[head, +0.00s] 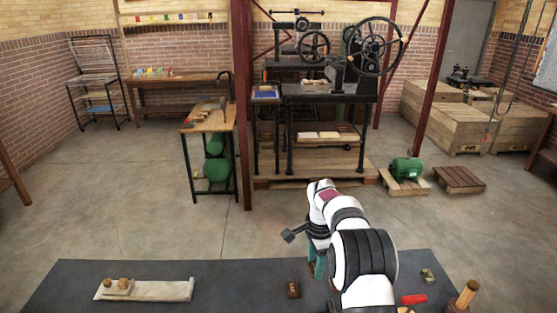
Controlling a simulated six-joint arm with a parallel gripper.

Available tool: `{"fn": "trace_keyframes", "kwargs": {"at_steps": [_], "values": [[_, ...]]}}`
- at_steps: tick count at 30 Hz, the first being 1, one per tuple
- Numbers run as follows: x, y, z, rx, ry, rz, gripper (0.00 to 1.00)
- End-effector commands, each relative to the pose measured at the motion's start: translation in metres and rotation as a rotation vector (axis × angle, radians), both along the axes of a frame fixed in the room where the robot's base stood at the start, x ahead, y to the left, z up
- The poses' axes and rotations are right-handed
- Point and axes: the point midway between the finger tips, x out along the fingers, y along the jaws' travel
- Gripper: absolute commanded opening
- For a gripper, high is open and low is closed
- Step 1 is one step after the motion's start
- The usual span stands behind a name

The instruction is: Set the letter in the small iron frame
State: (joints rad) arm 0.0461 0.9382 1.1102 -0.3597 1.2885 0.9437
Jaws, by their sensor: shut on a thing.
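My gripper (316,271) points down over the dark bench top, with teal fingers partly hidden by my own white arm. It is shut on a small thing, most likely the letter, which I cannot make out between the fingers. A small dark brown, squarish piece (293,289) lies on the bench just left of and nearer than the fingers. It looks like the small iron frame, but its opening is too small to make out. The gap between fingers and bench cannot be judged.
The dark bench (230,275) has a pale board (165,291) with wooden knobs at left. A small greyish metal piece (428,276), a red-handled tool (413,299) and a wooden-handled item (467,294) lie at right. The bench between board and brown piece is clear.

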Motion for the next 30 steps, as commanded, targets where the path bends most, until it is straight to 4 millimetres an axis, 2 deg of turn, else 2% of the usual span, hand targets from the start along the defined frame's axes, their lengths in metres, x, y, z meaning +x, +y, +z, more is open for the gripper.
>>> {"fn": "trace_keyframes", "kwargs": {"at_steps": [1,5,9,12,15,18,23,26,30], "values": [[-0.007,0.002,0.022,-0.001,-0.006,0.087,0.00],[-0.042,0.009,0.084,-0.003,-0.006,0.418,0.00],[-0.096,0.017,0.146,-0.003,-0.004,0.821,0.00],[-0.134,0.020,0.177,-0.004,-0.003,1.073,0.00],[-0.162,0.023,0.193,0.000,-0.001,1.242,0.00],[-0.175,0.024,0.200,0.000,-0.001,1.328,0.00],[-0.178,0.020,0.197,0.002,0.003,1.322,0.00],[-0.175,0.006,0.182,0.001,0.008,1.197,0.00],[-0.176,-0.031,0.141,0.001,0.016,0.858,0.00]]}}
